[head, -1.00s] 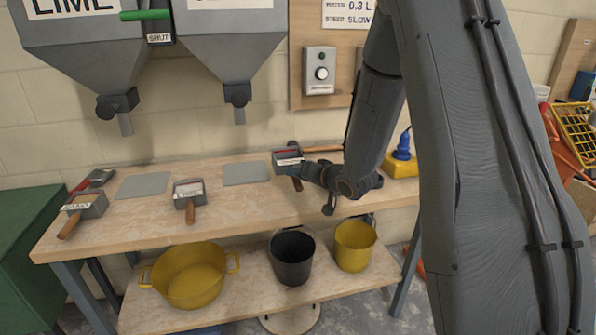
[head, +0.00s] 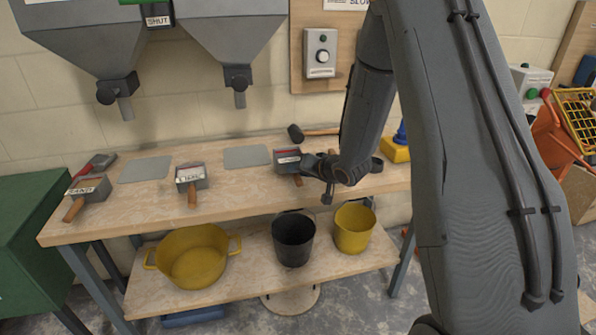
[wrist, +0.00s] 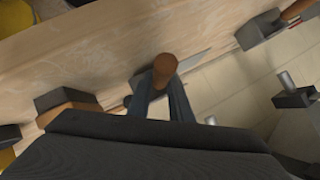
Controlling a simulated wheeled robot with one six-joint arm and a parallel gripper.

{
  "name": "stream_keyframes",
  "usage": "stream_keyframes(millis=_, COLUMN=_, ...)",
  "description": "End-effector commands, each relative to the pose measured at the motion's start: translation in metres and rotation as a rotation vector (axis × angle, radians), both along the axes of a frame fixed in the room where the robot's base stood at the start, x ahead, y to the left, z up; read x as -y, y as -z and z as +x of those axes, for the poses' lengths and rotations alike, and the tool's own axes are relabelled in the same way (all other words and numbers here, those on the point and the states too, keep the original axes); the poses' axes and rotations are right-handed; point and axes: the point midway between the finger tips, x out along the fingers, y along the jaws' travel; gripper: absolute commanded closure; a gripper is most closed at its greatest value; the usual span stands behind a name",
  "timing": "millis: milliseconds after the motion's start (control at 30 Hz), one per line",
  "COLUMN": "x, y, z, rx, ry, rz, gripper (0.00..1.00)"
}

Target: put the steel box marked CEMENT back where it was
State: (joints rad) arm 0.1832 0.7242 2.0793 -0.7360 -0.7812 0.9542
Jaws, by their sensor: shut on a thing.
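My gripper (head: 305,167) is shut on the wooden handle of a small grey steel box (head: 287,158), at the right part of the bench. The box has a pale label that I cannot read. It is over the bench top or on it; I cannot tell which. In the wrist view the round end of the wooden handle (wrist: 165,66) shows between the fingers, and the box itself is not clearly seen. Two similar boxes stand on the bench: one that seems marked LIME (head: 191,177) left of centre, and one marked SAND (head: 89,188) at the left end.
Two bare grey mats (head: 145,169) (head: 247,156) lie on the bench (head: 240,190). A black-headed mallet (head: 296,132) lies behind the held box. A yellow object (head: 396,150) stands to the right. Hopper spouts (head: 239,98) hang above. Buckets and a yellow tub (head: 193,262) fill the lower shelf.

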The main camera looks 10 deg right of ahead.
Motion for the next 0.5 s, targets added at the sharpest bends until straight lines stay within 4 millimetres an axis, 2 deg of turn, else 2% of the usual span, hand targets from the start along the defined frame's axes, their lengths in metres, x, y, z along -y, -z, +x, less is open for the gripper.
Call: stream_keyframes(millis=500, x=0.0001, y=0.0072, z=0.0003, rx=0.001, ry=0.000, rz=0.001, gripper=1.00)
